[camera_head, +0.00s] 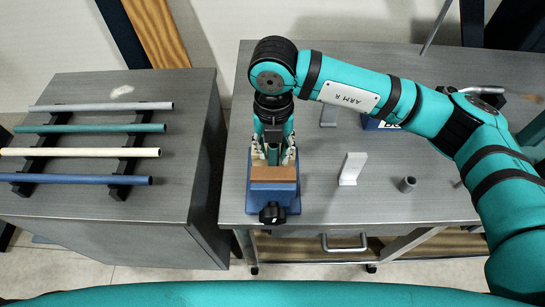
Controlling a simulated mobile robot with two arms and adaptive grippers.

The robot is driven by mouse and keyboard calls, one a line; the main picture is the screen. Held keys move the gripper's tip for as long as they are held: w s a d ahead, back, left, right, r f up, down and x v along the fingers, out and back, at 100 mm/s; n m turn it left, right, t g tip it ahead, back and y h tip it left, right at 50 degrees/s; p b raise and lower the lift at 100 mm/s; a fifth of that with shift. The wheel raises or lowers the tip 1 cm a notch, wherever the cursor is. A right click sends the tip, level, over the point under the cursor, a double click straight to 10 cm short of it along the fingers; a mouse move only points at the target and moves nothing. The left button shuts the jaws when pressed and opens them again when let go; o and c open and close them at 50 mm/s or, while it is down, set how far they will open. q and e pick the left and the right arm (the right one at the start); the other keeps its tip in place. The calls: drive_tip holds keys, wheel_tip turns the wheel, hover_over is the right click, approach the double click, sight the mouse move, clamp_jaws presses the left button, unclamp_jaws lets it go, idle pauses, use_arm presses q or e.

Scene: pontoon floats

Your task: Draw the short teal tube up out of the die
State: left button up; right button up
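The die is a blue block with a brown top face (273,173) and a dark knob at its front, standing on the left part of the grey workbench. My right gripper (274,155) points down just over the back of the die. Its two pale-tipped fingers stand apart, one on each side. A narrow teal piece, seemingly the short teal tube (273,154), shows between them; its lower end is hidden by the die. I cannot see finger contact with it. My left gripper is not in view.
A light grey upright bracket (352,168) and a short grey tube (407,184) stand on the workbench (330,205) right of the die. A left table (165,195) holds several long tubes on black racks. A gap separates the tables.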

clamp_jaws()
drive_tip(key=shift+r+p, duration=1.4)
drive_tip(key=shift+r, duration=2.15)
drive_tip(key=shift+f, duration=0.1)
